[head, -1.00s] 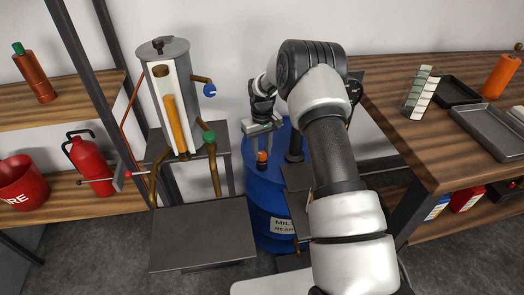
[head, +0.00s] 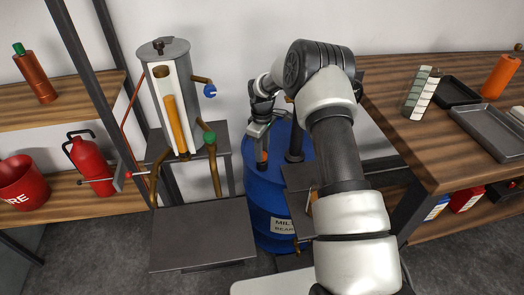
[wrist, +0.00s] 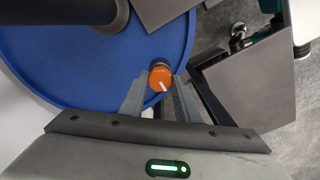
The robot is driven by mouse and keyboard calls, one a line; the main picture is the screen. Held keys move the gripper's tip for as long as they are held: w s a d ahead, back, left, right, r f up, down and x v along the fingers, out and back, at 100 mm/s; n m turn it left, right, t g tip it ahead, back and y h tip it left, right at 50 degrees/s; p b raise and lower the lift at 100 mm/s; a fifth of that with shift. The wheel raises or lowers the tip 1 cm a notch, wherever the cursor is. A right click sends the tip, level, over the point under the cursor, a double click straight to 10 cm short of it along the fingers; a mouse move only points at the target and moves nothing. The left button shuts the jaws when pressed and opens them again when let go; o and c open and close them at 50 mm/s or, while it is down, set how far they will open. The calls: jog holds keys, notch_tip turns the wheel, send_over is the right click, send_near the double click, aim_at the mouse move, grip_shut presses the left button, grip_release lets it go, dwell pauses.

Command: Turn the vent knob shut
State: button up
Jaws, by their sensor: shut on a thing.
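The vent knob (wrist: 160,77) is a small orange cap with a white pointer line, on a dark stem at the edge of the blue drum's lid (wrist: 95,90). In the wrist view the line points down and slightly right. My gripper (wrist: 161,86) has one finger on each side of the knob and is shut on it. In the head view my gripper (head: 261,150) reaches down onto the drum (head: 262,185) and hides most of the knob (head: 262,157).
A dark post (head: 294,143) rises from the drum close to the right of my gripper. A grey tank with an amber sight tube (head: 176,125), a green-knobbed pipe and a blue knob stands left. A wooden bench (head: 410,130) with trays is at right.

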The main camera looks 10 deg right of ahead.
dwell(0.4)
jog(key=o, duration=1)
jog(key=shift+o, duration=0.2)
jog(key=shift+r, duration=0.1)
notch_tip(320, 180, up, 17)
jog(key=p, duration=0.3)
jog(key=shift+r, duration=0.15)
